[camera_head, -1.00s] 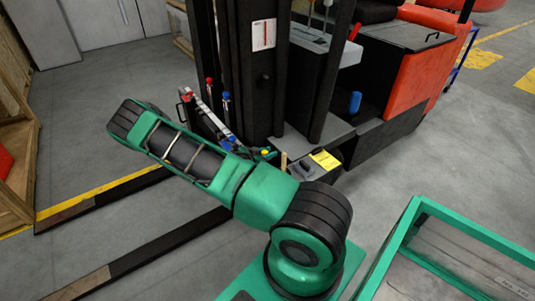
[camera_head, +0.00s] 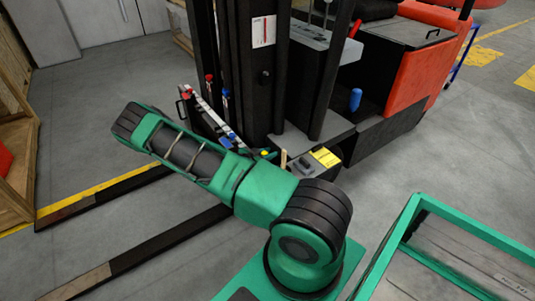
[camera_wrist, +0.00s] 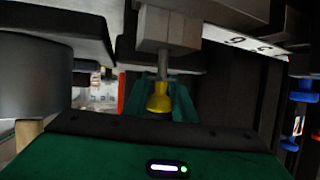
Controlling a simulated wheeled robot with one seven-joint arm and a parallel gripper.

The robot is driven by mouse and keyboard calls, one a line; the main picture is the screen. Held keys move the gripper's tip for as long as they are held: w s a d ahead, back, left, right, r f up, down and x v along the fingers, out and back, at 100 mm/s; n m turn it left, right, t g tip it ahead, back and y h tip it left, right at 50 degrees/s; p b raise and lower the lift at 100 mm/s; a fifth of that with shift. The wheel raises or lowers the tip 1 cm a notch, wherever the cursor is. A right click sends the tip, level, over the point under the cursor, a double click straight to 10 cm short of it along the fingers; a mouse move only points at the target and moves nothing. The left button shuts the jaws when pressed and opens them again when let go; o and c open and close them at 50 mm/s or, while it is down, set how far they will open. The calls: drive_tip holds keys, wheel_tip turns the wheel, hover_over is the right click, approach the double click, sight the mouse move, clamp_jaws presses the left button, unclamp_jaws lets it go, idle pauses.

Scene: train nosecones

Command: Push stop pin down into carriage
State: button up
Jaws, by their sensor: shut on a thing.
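A yellow knob (camera_wrist: 158,98) on a grey shaft is in the middle of the wrist view, with the shaft running up into a grey block (camera_wrist: 167,28). I take it for the stop pin. My gripper (camera_wrist: 160,105) is shut on the knob, with green finger parts on both sides of it. The knob's lower end is hidden. In the head view the yellow knob (camera_head: 264,153) is a small spot at my gripper, beside the black mast carriage. How deep the pin sits in the carriage I cannot tell.
A red and a blue knob (camera_head: 209,79) (camera_head: 225,94) stand on the carriage left of the mast (camera_head: 265,70). Two dark forks (camera_head: 170,240) extend to the lower left. A wooden crate (camera_head: 15,170) stands at the left. Grey blocks crowd the gripper in the wrist view.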

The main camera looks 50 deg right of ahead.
drive_tip(key=shift+f, duration=1.55)
drive_tip(key=o, duration=1.1)
drive_tip(key=shift+a, duration=0.1)
drive_tip(key=v, duration=1)
drive_tip(key=shift+a+r, duration=0.15)
drive_tip(key=shift+a, duration=0.15)
